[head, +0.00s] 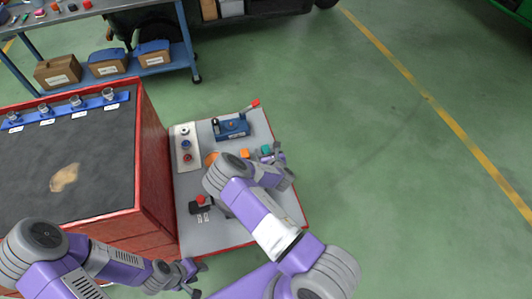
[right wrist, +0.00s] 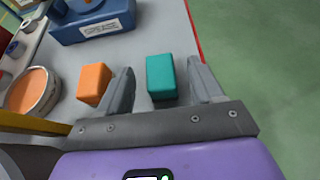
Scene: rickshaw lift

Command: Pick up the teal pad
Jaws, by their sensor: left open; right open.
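The teal pad (right wrist: 160,77) is a small block on the grey tabletop. In the right wrist view it lies between the two fingers of my right gripper (right wrist: 163,90), which is open, with gaps visible on both sides. In the head view a bit of the teal pad (head: 266,150) shows beside my right gripper (head: 283,165). An orange block (right wrist: 94,83) lies just outside the left finger in the wrist view. My left gripper (head: 188,273) is open and empty at the bottom of the head view, away from the pad.
A blue device (head: 231,127) with a red-tipped lever stands behind the pad on the grey table (head: 221,227). An orange round container (right wrist: 33,92) is left of the orange block. A red cabinet (head: 153,170) stands to the left. Green floor lies open to the right.

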